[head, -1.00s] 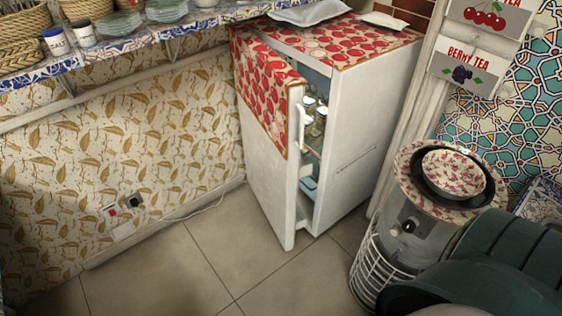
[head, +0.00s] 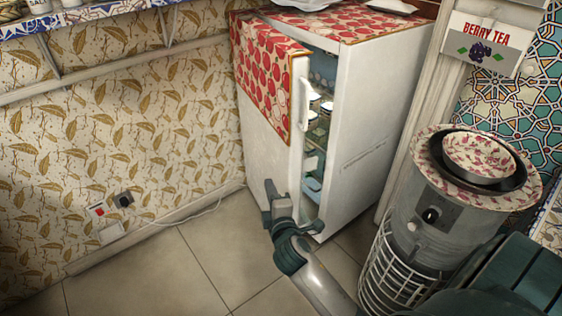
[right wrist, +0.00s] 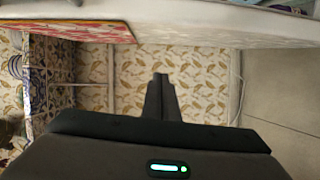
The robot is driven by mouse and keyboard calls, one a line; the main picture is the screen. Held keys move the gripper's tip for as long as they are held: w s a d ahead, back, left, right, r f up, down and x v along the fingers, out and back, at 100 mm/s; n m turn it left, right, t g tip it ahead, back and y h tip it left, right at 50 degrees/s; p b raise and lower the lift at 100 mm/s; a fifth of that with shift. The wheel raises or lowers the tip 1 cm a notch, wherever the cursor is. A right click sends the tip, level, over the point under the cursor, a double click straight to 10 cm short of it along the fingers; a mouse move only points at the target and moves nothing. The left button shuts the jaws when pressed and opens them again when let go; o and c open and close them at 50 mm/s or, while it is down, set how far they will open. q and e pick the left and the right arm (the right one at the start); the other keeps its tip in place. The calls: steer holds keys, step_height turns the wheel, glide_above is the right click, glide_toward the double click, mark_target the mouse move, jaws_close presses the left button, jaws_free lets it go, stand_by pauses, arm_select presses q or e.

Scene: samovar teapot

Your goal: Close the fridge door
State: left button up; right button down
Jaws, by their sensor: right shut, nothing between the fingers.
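The white fridge (head: 352,150) stands against the wall with a red fruit-patterned cloth on top. Its door (head: 262,155) is partly open, with a gap on the right side showing jars and shelves inside. A white handle (head: 303,105) is on the door's edge. My right gripper (head: 269,189) is shut and empty, low in front of the door near its bottom right part; I cannot tell if it touches. In the right wrist view the shut fingers (right wrist: 161,84) point at the patterned wall, and the door (right wrist: 210,25) runs across the top. My left gripper is not in view.
A metal samovar-like heater (head: 445,215) with a patterned bowl (head: 478,158) stands right of the fridge, inside a white wire guard. A wall shelf (head: 85,17) is at upper left. The tiled floor (head: 215,240) left of my right arm is clear.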

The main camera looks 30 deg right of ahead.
mark_target(281, 149)
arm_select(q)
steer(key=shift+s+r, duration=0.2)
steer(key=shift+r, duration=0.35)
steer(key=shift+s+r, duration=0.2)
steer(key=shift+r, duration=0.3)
arm_select(e)
steer(key=shift+t+h, duration=0.4)
steer(key=shift+h, duration=0.2)
steer(key=r, duration=0.1)
steer(key=d+r, duration=0.1)
steer(key=r, duration=0.2)
steer(key=shift+s+d+r, duration=0.1)
steer(key=shift+d+r, duration=0.2)
steer(key=shift+r, duration=0.1)
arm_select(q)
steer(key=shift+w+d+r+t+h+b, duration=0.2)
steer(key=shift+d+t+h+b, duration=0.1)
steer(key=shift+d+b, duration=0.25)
arm_select(e)
steer(key=w+d, duration=0.7)
steer(key=w, duration=0.1)
steer(key=shift+w+d+f, duration=0.1)
steer(key=shift+w+d, duration=0.25)
steer(key=shift+d, duration=0.05)
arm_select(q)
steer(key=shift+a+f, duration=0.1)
